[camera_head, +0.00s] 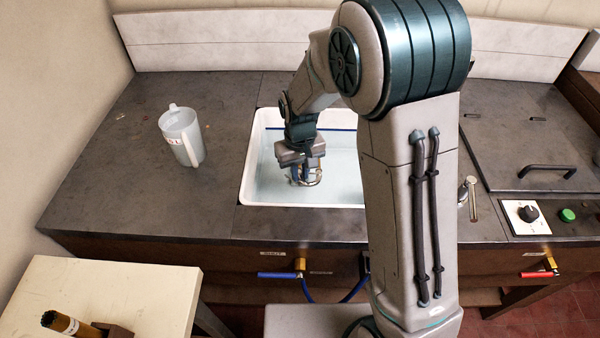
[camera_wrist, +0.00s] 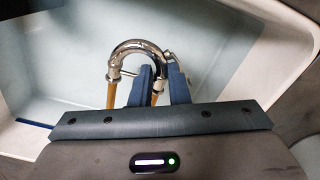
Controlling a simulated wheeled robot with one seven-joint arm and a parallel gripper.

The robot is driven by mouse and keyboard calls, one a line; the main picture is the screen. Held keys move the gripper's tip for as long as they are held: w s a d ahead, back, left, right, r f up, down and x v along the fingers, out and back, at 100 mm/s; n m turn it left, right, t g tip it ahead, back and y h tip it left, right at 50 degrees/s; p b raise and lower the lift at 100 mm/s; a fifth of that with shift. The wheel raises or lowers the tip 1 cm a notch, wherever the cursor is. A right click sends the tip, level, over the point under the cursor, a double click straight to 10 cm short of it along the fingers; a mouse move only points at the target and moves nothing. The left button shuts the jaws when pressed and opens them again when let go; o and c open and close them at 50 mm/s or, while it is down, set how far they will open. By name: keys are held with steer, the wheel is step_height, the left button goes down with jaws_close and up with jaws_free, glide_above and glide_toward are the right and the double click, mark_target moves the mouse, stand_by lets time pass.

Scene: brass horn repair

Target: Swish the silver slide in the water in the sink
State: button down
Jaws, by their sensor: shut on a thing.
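The silver slide (camera_wrist: 137,50) shows in the wrist view as a curved, shiny bow with two brass-coloured legs. My gripper (camera_wrist: 160,82) is shut on it, with blue fingers at the bow's right side. In the head view my gripper (camera_head: 307,178) points down inside the white sink (camera_head: 262,195). The slide (camera_head: 316,177) shows there only as a small bit of metal at the fingertips. Pale water (camera_head: 342,175) lies in the sink. The slide's lower ends are hidden, so I cannot tell how deep it sits.
A translucent jug (camera_head: 181,137) stands on the dark counter (camera_head: 120,190) left of the sink. A hatch with a black handle (camera_head: 547,171), a knob (camera_head: 528,213) and a green button (camera_head: 567,215) are at right. A pale table (camera_head: 120,295) stands at front left.

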mark_target(300, 175)
step_height(300, 175, up, 13)
steer(key=p, duration=0.8)
